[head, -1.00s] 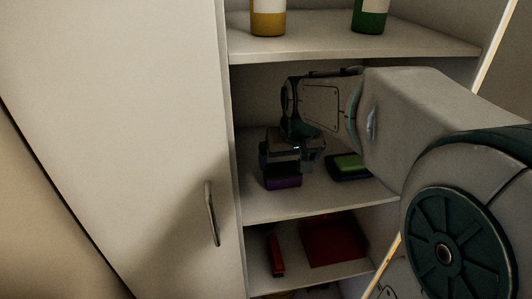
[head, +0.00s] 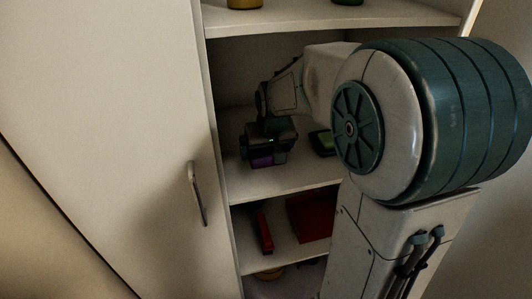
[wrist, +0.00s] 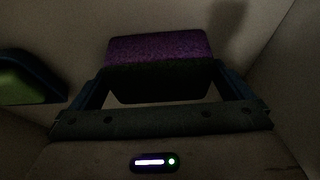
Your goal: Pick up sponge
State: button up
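A purple sponge with a dark lower layer (wrist: 160,47) lies on the cabinet's middle shelf. In the head view the purple sponge (head: 262,161) shows just below my gripper (head: 266,145). In the wrist view my gripper's (wrist: 162,80) two fingers stand wide apart, one on each side of the sponge. Light gaps show between the fingers and the sponge's near dark part; contact at the tips is too dark to make out. A green and dark block, perhaps another sponge (head: 322,142), lies to the right; it also shows at the left of the wrist view (wrist: 25,80).
Bottles (head: 245,3) stand on the shelf above (head: 330,22). Red items (head: 264,232) lie on the shelf below. The cabinet's left door (head: 110,120) with its handle (head: 197,195) is beside the shelves. A side wall (wrist: 290,60) is at the right of the wrist view.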

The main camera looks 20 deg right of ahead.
jog(key=c, duration=0.7)
jog(key=shift+o, duration=0.2)
jog(key=shift+r, duration=0.1)
jog(key=shift+d+r, duration=0.25)
jog(key=shift+r, duration=0.15)
notch_tip(320, 180, up, 6)
jog(key=shift+r, duration=0.2)
jog(key=d, duration=0.9)
jog(key=d+b, duration=0.1)
jog(key=d, duration=0.9)
jog(key=shift+d+f, duration=0.2)
jog(key=shift+d, duration=0.1)
jog(key=shift+o, duration=0.8)
jog(key=shift+c, duration=0.4)
